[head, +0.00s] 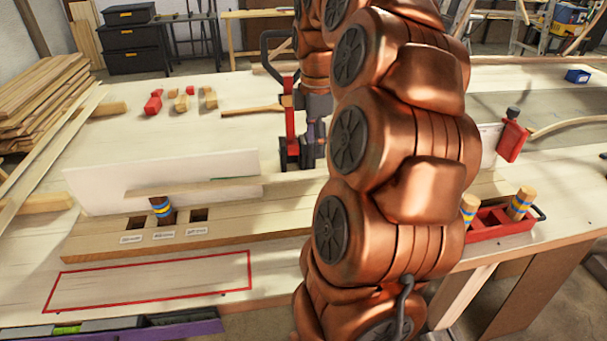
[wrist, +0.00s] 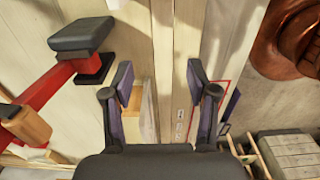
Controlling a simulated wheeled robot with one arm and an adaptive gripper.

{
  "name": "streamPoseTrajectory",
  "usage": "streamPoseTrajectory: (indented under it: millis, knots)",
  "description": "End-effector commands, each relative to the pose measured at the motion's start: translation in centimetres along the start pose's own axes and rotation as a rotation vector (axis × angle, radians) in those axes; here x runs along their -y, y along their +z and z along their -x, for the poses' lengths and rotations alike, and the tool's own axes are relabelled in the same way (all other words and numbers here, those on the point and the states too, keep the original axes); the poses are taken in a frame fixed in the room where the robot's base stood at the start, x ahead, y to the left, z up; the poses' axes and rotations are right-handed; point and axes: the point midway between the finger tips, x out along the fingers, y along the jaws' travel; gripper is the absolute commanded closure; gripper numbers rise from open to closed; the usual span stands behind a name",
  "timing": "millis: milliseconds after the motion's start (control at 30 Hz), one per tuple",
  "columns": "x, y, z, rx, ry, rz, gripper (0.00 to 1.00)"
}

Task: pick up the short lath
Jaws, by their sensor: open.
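A thin pale lath (head: 190,187) runs left to right in front of an upright white board in the head view; its right part goes behind my arm. Another narrow wooden strip (head: 252,110) lies farther back on the bench. I cannot tell for certain which is the short lath. My gripper (wrist: 160,82) is open in the wrist view, its two dark fingers spread above pale wooden strips running lengthwise between them. Nothing is held between the fingertips. In the head view my copper arm covers much of the middle.
A red clamp (head: 290,135) stands close left of my wrist; it also shows in the wrist view (wrist: 55,85). A slotted wooden block (head: 110,246) holds a banded peg (head: 162,209). A red tray (head: 489,222) is at right. The red-outlined area (head: 150,282) is empty.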

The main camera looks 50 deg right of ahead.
Motion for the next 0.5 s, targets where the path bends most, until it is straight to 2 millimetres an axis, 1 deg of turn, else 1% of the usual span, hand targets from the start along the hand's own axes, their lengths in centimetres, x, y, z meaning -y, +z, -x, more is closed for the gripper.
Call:
streamPoseTrajectory:
  millis: [100,367,500]
  knots:
    - [0.2,-0.1,-0.9,0.0,-0.006,0.0,0.42]
    - [0.1,-0.1,-1.7,0.0,-0.001,-0.001,0.42]
    - [0.5,-0.3,-2.8,0.001,-0.008,-0.001,0.42]
